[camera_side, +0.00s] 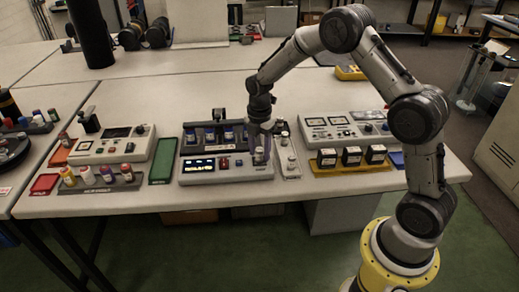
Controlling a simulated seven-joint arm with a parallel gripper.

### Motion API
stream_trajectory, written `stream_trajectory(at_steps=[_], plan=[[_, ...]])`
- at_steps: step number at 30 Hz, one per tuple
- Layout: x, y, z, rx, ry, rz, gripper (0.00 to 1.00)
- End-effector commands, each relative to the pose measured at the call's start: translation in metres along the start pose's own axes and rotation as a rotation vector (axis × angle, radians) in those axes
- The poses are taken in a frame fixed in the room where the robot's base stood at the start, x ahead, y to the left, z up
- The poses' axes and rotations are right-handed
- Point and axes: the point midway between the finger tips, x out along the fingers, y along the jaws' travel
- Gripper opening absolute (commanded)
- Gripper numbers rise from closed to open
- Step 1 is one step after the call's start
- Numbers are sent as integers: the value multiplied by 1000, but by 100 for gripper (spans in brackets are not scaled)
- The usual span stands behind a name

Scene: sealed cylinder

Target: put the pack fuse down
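My gripper (261,150) points down over the right end of a grey device with a lit display (205,165). Its fingers are small and dark here, and I cannot tell whether they are open or shut. A small pale piece shows at the fingertips, but I cannot tell whether it is held or is part of the device. I cannot make out the pack fuse for certain. A narrow pale tray (291,171) with several small round pieces stands just right of my gripper.
Several blue-labelled jars (209,135) stand in a rack behind the display. A yellow tray (348,168) with several black-and-white blocks lies to the right. A meter panel (345,128) stands behind it. Another device (112,145), a green tray (162,162) and a bottle rack (98,181) lie left.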

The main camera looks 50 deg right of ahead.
Motion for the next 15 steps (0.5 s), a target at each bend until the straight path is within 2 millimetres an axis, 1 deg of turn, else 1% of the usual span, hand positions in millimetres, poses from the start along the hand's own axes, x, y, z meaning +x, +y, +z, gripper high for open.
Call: stream_trajectory(at_steps=[10,13,15], plan=[[-1,0,0,0,0,1,61],[-8,0,0,0,-1,2,61],[-18,1,0,0,-1,3,61]])
